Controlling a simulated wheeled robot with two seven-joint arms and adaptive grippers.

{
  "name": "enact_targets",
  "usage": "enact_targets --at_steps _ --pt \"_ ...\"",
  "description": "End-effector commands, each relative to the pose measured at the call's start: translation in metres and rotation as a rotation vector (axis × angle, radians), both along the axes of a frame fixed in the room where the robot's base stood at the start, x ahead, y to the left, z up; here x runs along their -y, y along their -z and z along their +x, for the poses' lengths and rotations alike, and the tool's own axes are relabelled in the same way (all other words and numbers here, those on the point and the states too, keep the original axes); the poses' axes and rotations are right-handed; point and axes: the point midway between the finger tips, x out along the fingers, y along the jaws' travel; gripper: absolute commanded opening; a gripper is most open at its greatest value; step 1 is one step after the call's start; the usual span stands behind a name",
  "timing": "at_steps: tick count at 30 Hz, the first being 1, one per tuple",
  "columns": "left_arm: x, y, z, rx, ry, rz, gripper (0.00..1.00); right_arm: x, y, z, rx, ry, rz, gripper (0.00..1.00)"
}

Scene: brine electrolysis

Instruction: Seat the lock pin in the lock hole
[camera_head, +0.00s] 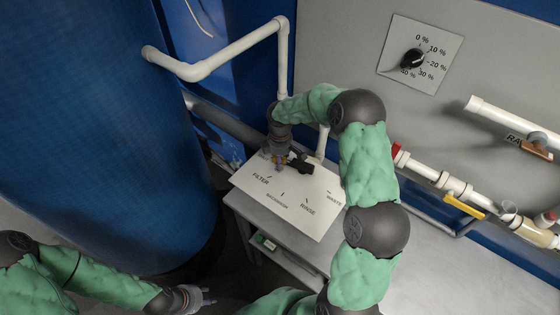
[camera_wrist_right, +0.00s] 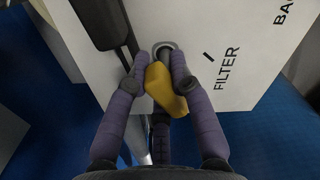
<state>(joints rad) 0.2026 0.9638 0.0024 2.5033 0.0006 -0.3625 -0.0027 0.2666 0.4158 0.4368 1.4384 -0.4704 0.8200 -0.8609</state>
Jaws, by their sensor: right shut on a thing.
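The lock pin (camera_wrist_right: 166,92) has a yellow grip and a dark shaft. My right gripper (camera_wrist_right: 160,62) is shut on it, with one finger on each side. The shaft points at a grey-rimmed lock hole (camera_wrist_right: 162,45) in the white panel, near the word FILTER. The pin's tip is at the hole's rim; how deep it sits cannot be told.
A black handle (camera_wrist_right: 98,22) lies on the white panel (camera_head: 302,222) close beside my right fingers. A large blue tank (camera_head: 90,120) stands left. White pipe (camera_head: 235,50) runs behind my right arm. A dial plate (camera_head: 420,55) and valves (camera_head: 462,205) are right.

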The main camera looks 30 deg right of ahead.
Motion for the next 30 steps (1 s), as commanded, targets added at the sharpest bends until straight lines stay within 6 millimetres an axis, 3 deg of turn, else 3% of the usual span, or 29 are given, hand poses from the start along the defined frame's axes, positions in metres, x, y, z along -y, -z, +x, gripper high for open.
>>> enact_targets --at_steps 1,5,6,9,30 --pt "0.0000 0.0009 0.0000 0.000 0.000 0.000 0.40 -0.0038 0.0111 -0.0073 -0.022 -0.004 0.007 0.00" --pt "0.0000 0.0010 0.0001 0.000 0.000 0.000 0.40 -0.0037 0.0112 -0.0074 -0.022 -0.004 0.007 0.00" --pt "0.0000 0.0010 0.0001 0.000 0.000 0.000 0.40 -0.0037 0.0112 -0.0074 -0.022 -0.004 0.007 0.25" --pt "0.0000 0.0010 0.0001 0.000 0.000 0.000 0.40 -0.0036 0.0113 -0.0075 -0.022 -0.004 0.007 0.50" --pt "0.0000 0.0003 0.0000 0.000 0.000 0.000 0.40 -0.0011 0.0040 -0.0021 -0.006 -0.002 0.002 0.50"
